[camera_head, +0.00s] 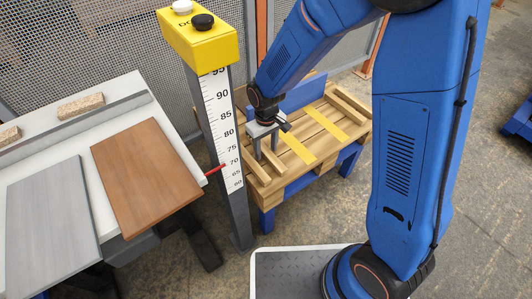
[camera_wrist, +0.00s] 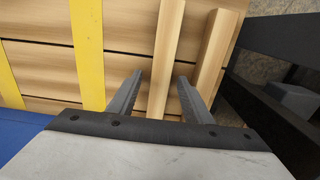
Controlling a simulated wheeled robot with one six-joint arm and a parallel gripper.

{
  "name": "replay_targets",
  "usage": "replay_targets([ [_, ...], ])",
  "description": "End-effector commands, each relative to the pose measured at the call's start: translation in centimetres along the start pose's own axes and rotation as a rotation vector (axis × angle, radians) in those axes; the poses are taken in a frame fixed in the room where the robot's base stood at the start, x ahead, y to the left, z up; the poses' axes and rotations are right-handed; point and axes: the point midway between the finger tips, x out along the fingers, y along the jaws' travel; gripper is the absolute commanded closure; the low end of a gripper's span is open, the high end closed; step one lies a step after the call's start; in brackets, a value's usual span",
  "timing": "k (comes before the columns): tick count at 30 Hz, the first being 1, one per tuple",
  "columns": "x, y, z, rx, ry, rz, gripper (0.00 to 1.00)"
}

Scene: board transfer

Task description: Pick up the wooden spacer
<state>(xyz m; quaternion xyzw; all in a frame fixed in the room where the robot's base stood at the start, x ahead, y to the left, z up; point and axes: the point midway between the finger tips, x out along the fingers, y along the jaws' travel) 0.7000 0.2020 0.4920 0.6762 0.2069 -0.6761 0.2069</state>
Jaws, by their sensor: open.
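A light wooden spacer strip (camera_wrist: 166,45) runs up the middle of the wrist view, with one finger on each side of it. A second raised wooden strip (camera_wrist: 215,50) lies parallel, just right of the right finger. My gripper (camera_wrist: 160,80) is open, its fingers straddling the first strip; I cannot tell whether they touch it. In the head view my gripper (camera_head: 267,154) points down at the left part of a slatted wooden pallet top (camera_head: 318,142). A raised strip (camera_head: 257,172) shows at that left side; the gripper partly hides this area.
Two yellow bands (camera_head: 325,123) cross the pallet top, on a blue frame. A height-marked post (camera_head: 222,125) with a yellow button box stands close left of it. Further left, a white table (camera_head: 125,90) holds a brown board (camera_head: 148,175) and a grey board (camera_head: 50,220).

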Motion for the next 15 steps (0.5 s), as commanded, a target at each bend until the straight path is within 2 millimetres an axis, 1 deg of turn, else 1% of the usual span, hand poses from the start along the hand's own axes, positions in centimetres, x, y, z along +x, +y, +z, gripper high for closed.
replay_targets([
  [5,0.02,0.00,-0.01,0.000,0.000,0.000,0.55],
  [6,0.02,0.00,-0.01,0.000,0.000,0.000,0.57],
  [8,0.02,0.00,-0.01,0.000,0.000,0.000,0.71],
  [9,0.01,0.00,-0.01,0.000,0.000,0.000,0.81],
  [11,0.01,0.01,-0.01,0.000,0.000,0.000,0.95],
  [12,0.01,0.01,-0.01,0.000,0.000,0.000,1.00],
  [15,0.00,0.01,-0.02,0.000,0.000,0.000,1.00],
])
